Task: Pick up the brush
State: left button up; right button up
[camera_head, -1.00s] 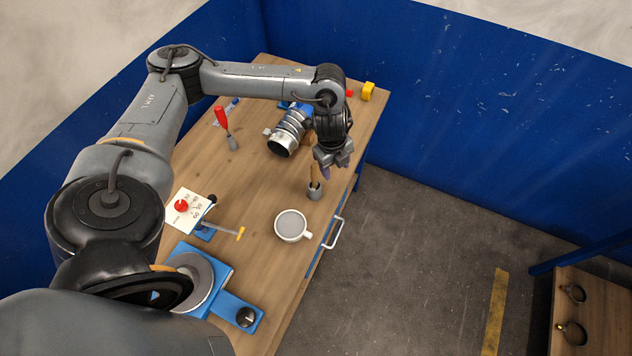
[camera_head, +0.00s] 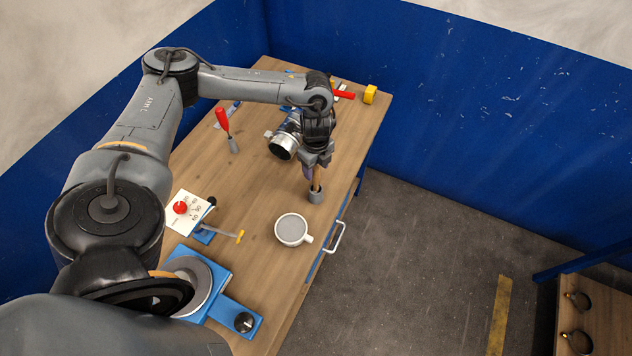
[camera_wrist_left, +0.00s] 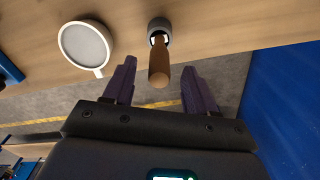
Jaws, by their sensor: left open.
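The brush has a wooden handle that shows in the left wrist view (camera_wrist_left: 159,66) and stands up from a small grey cup (camera_head: 315,196) on the table. The brush's lower end is hidden inside the cup. My left gripper (camera_head: 314,172) is just above the cup, at the upper part of the brush. In the left wrist view its two purple fingers (camera_wrist_left: 158,80) are spread open, with the handle end between their tips and not visibly touching either one. My right gripper is not in view.
A white mug (camera_head: 291,230) stands close to the cup. A silver duct piece (camera_head: 283,145) lies behind the gripper. A blue device with a round plate (camera_head: 228,302) is at the near end. A drawer handle (camera_head: 334,237) sticks out at the edge.

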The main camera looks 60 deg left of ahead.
aim_at(316, 176)
pick_arm(q)
jog(key=shift+f, duration=1.7)
jog(key=shift+c, duration=0.4)
grip_shut()
